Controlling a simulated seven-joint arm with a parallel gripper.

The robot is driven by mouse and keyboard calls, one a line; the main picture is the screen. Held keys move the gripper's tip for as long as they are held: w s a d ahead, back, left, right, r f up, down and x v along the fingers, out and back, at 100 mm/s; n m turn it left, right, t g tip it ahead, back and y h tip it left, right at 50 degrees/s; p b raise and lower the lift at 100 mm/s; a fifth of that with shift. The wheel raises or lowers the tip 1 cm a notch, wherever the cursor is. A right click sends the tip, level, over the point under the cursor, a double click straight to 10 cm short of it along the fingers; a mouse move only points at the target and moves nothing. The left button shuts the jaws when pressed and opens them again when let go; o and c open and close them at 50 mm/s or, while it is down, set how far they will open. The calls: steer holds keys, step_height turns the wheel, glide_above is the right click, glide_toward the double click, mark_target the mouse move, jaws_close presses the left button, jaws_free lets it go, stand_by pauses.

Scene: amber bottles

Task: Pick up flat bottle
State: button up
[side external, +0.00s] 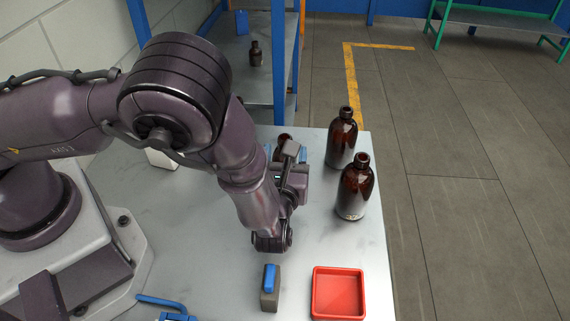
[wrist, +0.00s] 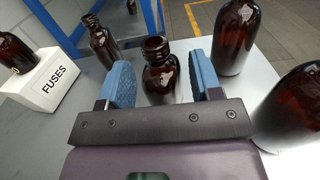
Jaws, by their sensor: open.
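A brown glass bottle (wrist: 160,76) with an open neck stands between the two blue finger pads of my gripper (wrist: 163,82) in the wrist view. My gripper is open, with a pad to each side of this bottle; I cannot tell whether either pad touches it. In the side view my gripper (side external: 288,157) hides most of a brown bottle (side external: 284,139) behind it. I cannot tell for certain which bottle is the flat one.
Two tall brown bottles (side external: 342,138) (side external: 355,188) stand to the right. In the wrist view, another bottle (wrist: 102,42) stands left, beside a white FUSES box (wrist: 52,80) with a bottle (wrist: 14,52) at it. A red tray (side external: 338,294) and a blue-topped block (side external: 270,286) lie in front.

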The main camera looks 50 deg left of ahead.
steer(key=x, duration=0.4)
steer(key=shift+s+a+r, duration=0.1)
jaws_close()
